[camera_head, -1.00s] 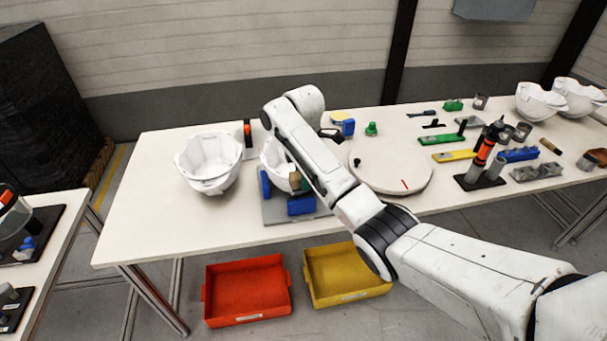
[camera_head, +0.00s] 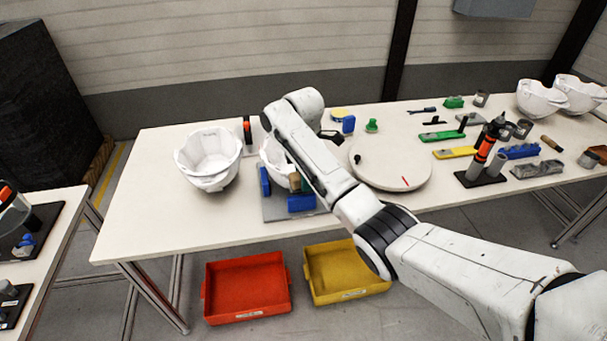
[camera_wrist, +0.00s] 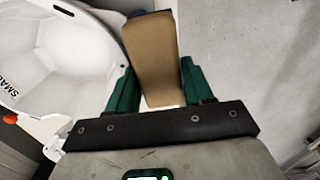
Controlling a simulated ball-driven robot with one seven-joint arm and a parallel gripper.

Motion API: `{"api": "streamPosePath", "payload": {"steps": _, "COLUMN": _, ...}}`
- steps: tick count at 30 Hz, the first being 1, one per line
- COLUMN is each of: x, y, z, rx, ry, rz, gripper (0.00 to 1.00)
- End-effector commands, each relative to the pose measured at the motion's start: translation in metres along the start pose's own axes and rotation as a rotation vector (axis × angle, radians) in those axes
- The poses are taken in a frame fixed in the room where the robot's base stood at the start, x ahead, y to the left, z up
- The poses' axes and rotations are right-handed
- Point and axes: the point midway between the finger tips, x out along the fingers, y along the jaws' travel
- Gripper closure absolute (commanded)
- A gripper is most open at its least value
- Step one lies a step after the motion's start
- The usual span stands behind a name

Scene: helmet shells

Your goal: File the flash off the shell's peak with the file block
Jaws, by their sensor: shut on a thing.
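My gripper (camera_wrist: 156,84) has two green fingers shut on a tan block (camera_wrist: 152,50), which I take to be the file block. A white helmet shell (camera_wrist: 62,58) with dark lettering fills the left of the wrist view, close beside the block. I cannot tell whether they touch. In the head view, this shell (camera_head: 271,157) sits in a grey fixture with blue blocks (camera_head: 272,212), partly hidden by my arm. The tan block (camera_head: 295,182) shows at the shell's front right. Flash on the peak is too small to make out.
Another white shell (camera_head: 209,160) stands left of the fixture. A white round turntable (camera_head: 392,172) lies to the right, with tools and more shells beyond. A red bin (camera_head: 247,287) and a yellow bin (camera_head: 344,272) are below the table's front edge. The table's left end is clear.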

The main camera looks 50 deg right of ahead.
Motion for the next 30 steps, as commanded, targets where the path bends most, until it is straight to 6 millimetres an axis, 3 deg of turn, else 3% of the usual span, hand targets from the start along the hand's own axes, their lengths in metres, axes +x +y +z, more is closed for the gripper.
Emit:
{"api": "streamPosePath", "payload": {"steps": 11, "x": 0.003, "y": 0.0, "z": 0.002, "rx": 0.001, "ry": 0.0, "rz": 0.0, "gripper": 0.73}}
{"api": "streamPosePath", "payload": {"steps": 22, "x": 0.001, "y": 0.0, "z": 0.02, "rx": 0.0, "ry": 0.0, "rz": 0.0, "gripper": 0.73}}
{"api": "streamPosePath", "payload": {"steps": 30, "x": 0.002, "y": 0.0, "z": 0.011, "rx": -0.001, "ry": 0.0, "rz": -0.001, "gripper": 0.73}}
